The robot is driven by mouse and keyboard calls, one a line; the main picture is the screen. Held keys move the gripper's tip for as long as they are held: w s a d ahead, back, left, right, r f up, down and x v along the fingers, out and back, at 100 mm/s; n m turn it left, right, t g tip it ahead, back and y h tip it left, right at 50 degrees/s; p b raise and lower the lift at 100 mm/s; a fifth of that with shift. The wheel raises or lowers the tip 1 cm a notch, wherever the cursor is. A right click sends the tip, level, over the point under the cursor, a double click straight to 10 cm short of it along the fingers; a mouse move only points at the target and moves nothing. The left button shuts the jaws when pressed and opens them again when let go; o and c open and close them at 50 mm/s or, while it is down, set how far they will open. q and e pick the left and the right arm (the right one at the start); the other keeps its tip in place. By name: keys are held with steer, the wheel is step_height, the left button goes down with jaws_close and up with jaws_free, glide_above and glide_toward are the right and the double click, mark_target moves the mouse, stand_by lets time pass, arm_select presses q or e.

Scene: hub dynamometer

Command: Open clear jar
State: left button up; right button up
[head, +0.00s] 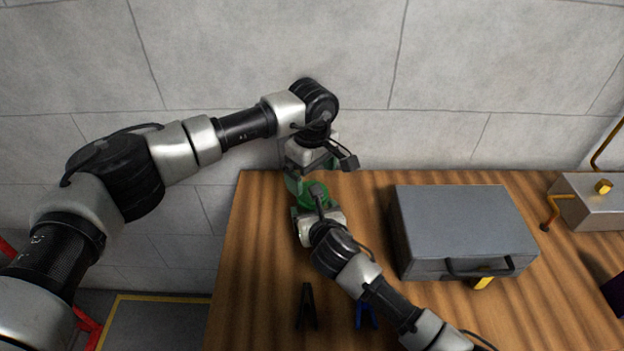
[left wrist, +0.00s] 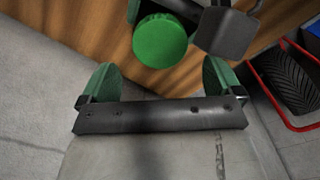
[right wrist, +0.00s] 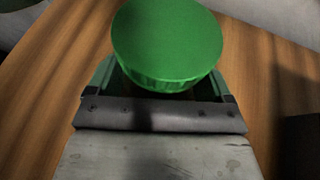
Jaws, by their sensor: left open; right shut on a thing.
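The jar shows mainly as its round green lid (head: 314,194), near the back left of the wooden table. The lid also shows in the left wrist view (left wrist: 160,41) and the right wrist view (right wrist: 167,42). The jar's clear body is mostly hidden under the lid and behind my right gripper. My right gripper (right wrist: 165,80) is shut on the jar just below the lid, which stands above its fingers. My left gripper (left wrist: 160,80) is open with nothing between its green fingers. In the head view the left gripper (head: 296,184) is close beside the lid, on its far left side.
A grey case (head: 462,225) with a dark handle lies to the right on the table (head: 265,270). A black clamp (head: 306,306) and a blue clamp (head: 366,315) lie near the front. A metal box (head: 590,205) with brass fittings stands at the far right.

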mark_target(312, 205)
arm_select(q)
steer(key=m, duration=0.1)
steer(key=r+m, duration=0.1)
steer(key=m, duration=0.2)
steer(key=shift+r, duration=0.25)
steer(key=m, duration=0.2)
steer(key=r+m, duration=0.1)
steer(key=m, duration=0.1)
steer(key=shift+r, duration=0.1)
steer(key=shift+m, duration=0.3)
step_height(312, 205, down, 8)
steer(key=shift+r, duration=0.1)
steer(key=c, duration=0.9)
steer(key=n, duration=0.6)
steer(key=shift+c, duration=0.2)
